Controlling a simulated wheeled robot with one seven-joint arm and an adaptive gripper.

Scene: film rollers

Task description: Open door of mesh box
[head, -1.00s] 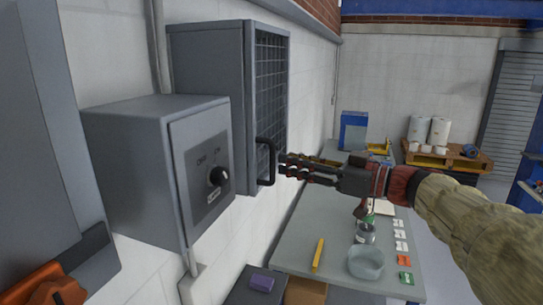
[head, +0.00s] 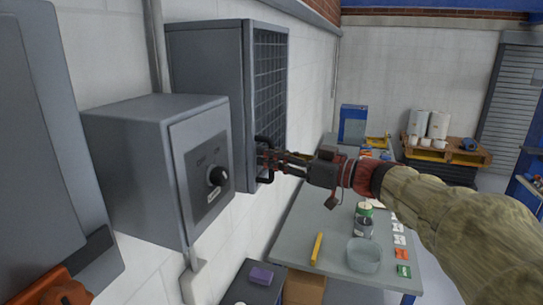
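The mesh box (head: 212,62) is a tall grey cabinet mounted on the white wall. Its door (head: 269,90) has a dark wire-mesh panel facing right and looks closed. A black D-shaped handle (head: 267,178) stands out at the door's lower near edge. My gripper (head: 266,160) reaches in from the right, with its fingertips at the handle and overlapping it. The fingers partly hide the handle, and I cannot tell whether they are closed around it.
A grey switch box (head: 150,165) with a black knob sits nearer on the wall, just left of the handle. Below, a table (head: 318,235) holds a glass bowl (head: 364,254), a yellow marker (head: 317,248) and small boxes. A purple block (head: 261,277) lies in front.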

